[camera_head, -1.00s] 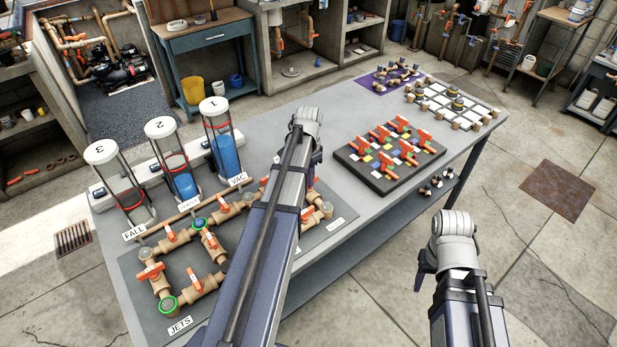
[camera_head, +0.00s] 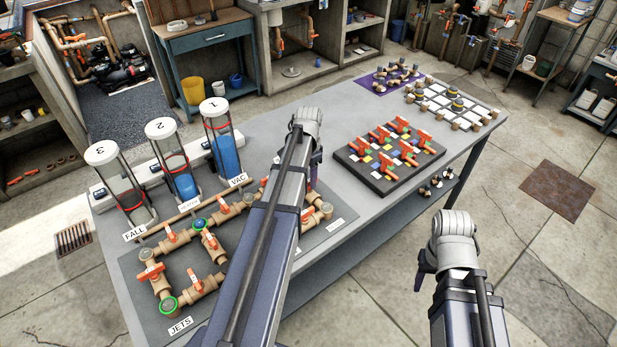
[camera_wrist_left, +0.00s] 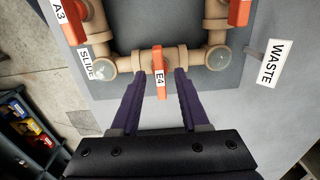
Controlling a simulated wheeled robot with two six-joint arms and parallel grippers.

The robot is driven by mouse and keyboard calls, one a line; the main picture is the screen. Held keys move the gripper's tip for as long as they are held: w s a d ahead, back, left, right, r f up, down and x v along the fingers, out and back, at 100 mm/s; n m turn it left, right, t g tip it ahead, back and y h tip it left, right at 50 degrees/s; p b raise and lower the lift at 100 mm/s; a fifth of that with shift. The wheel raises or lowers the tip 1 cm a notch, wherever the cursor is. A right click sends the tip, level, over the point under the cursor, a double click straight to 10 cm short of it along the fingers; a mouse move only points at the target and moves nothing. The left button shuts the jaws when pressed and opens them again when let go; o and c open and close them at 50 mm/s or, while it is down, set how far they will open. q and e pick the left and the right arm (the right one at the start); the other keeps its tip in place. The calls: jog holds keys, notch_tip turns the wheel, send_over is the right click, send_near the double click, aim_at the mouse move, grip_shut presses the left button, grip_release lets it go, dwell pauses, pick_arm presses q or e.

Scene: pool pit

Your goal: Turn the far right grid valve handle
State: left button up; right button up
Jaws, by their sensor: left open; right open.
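A grid of tan pipes with orange-red valve handles lies on a grey panel (camera_head: 130,265) at the left of the table. In the left wrist view, an orange handle marked E4 (camera_wrist_left: 160,72) stands on a short pipe at the grid's edge. My left gripper (camera_wrist_left: 156,74) is open, with one dark finger on each side of this handle and visible gaps between. In the head view my left arm hides part of the grid; an orange handle (camera_head: 310,213) shows just right of it. My right gripper (camera_head: 424,272) is open and empty, beyond the table's front edge.
A black board (camera_head: 372,178) with several red-orange valves lies right of my left arm. A purple mat (camera_head: 372,84) and a white tiled board (camera_head: 470,100) are farther back.

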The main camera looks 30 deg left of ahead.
aim_at(308, 181)
pick_arm(q)
notch_tip(308, 181, up, 8)
jog(key=p, duration=0.7)
jog(key=shift+f, duration=0.2)
jog(key=shift+d+f, duration=0.1)
